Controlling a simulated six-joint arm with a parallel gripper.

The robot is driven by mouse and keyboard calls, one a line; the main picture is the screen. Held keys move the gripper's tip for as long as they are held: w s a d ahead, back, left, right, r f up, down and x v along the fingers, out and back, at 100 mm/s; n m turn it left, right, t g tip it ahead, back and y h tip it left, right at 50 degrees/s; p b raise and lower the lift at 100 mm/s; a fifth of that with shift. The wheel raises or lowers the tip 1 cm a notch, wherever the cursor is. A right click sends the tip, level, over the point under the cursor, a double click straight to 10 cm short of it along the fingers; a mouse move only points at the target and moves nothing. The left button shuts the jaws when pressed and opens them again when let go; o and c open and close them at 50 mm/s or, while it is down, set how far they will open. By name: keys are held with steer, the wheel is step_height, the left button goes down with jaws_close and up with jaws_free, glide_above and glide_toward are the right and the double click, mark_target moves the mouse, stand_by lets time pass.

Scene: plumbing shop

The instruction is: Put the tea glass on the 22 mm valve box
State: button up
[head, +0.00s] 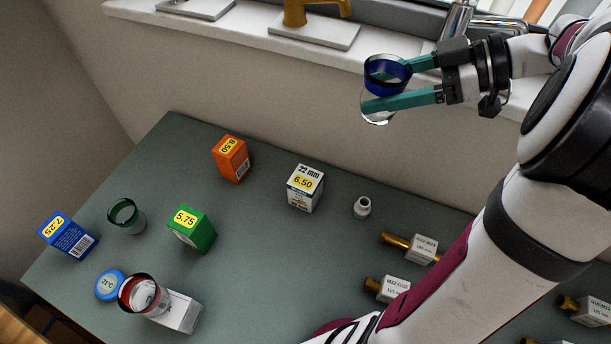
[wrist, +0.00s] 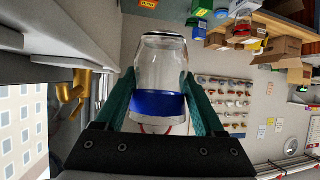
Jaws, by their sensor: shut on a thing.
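My gripper (head: 405,86) is shut on a clear tea glass with a dark blue band (head: 388,76). It holds the glass high above the bench, up and to the right of the valve box. In the wrist view the glass (wrist: 163,65) sits between the two teal fingers, its blue band near the palm. The white 22 mm valve box (head: 303,196) stands on the green bench, with a yellow 6.50 label on top. Nothing rests on the box. The box is not identifiable in the wrist view.
On the bench (head: 262,255) are an orange box (head: 238,166), green box (head: 200,238), blue box (head: 80,243), green-rimmed glass (head: 138,226), red-rimmed glass (head: 154,300), white fitting (head: 362,207) and brass valves (head: 396,240). A windowsill (head: 230,28) with taps runs behind.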

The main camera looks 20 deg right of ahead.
step_height(320, 180, down, 12)
glide_above(306, 178)
step_height(306, 178, down, 7)
steer(key=shift+f, duration=0.2)
step_height(306, 178, down, 3)
steer(key=shift+a+f, duration=0.1)
steer(key=shift+f, duration=0.4)
steer(key=o, duration=1.4)
steer(key=shift+f, duration=0.1)
steer(key=v, duration=1.2)
